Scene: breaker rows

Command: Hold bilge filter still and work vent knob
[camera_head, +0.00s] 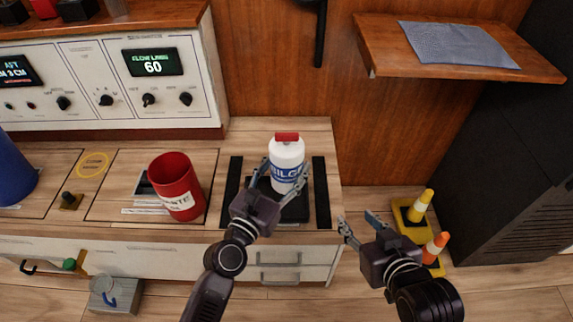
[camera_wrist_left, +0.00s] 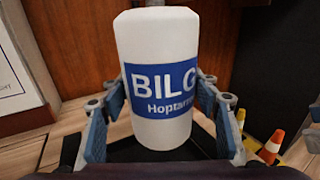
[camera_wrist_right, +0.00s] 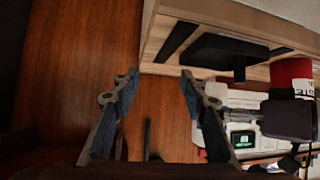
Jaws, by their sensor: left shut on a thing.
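The bilge filter (camera_head: 287,160) is a white canister with a blue BILGE label and a red bar-shaped knob (camera_head: 287,137) on top. It is upright over a black base (camera_head: 296,210) at the counter's right end. My left gripper (camera_head: 284,180) is shut on the filter, one finger on each side. My right gripper (camera_head: 357,219) is open and empty, right of the counter and lower than the filter. It also shows open in the right wrist view (camera_wrist_right: 158,78).
A red cup (camera_head: 175,187) stands left of the filter. Black strips (camera_head: 321,195) flank the base. A control panel (camera_head: 120,80) is behind left. A wooden shelf (camera_head: 385,55) with a grey cloth juts out at upper right. Cones (camera_head: 420,205) stand on the floor at right.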

